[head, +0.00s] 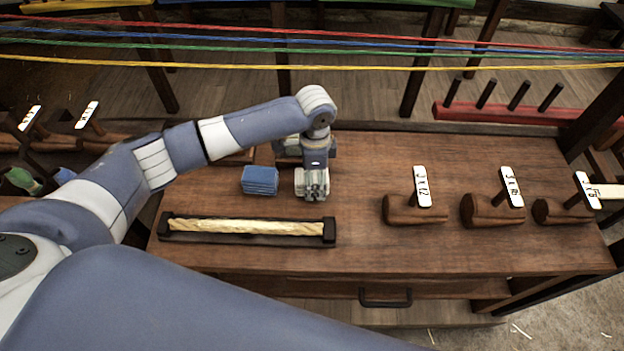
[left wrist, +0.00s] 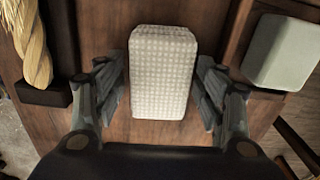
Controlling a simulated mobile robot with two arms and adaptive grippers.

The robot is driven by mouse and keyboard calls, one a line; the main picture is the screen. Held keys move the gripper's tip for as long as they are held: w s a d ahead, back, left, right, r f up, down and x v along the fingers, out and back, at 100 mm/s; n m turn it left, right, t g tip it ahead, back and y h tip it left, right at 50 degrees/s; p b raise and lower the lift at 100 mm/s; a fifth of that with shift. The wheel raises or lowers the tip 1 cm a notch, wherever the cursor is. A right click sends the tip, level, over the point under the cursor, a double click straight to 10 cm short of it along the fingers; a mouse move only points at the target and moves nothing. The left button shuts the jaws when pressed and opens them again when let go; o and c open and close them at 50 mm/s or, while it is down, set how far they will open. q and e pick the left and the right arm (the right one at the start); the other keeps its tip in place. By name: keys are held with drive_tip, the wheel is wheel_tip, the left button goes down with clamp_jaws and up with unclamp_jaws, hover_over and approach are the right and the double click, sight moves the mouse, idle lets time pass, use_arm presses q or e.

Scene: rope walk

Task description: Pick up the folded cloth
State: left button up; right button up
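A blue folded cloth (head: 260,180) lies as a neat layered stack on the wooden bench, left of my left gripper (head: 312,194) in the head view. The gripper points down over the bench. In the left wrist view, a pale block with a waffle-like pattern (left wrist: 162,72) lies between the fingers of my left gripper (left wrist: 160,85). The fingers are spread on either side, with narrow gaps to it. In the head view the gripper largely hides this spot. I cannot tell whether the pale block is also cloth. My right gripper is not in view.
A rope piece (head: 245,227) lies in a dark holder at the bench's front. Wooden blocks with tags (head: 415,208) stand to the right. A smooth pale block (left wrist: 283,52) sits in a dark tray. Coloured strands (head: 400,55) stretch across behind the bench.

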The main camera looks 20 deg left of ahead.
sight(315, 175)
use_arm(q)
drive_tip(key=c, duration=0.7)
drive_tip(key=shift+c, duration=0.2)
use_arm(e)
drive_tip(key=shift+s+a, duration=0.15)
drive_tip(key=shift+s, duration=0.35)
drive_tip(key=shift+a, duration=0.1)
use_arm(q)
drive_tip(key=shift+r, duration=0.2)
wheel_tip(315, 175, up, 8)
drive_tip(key=shift+r+b, duration=0.25)
drive_tip(key=shift+b, duration=0.2)
drive_tip(key=shift+r, duration=0.6)
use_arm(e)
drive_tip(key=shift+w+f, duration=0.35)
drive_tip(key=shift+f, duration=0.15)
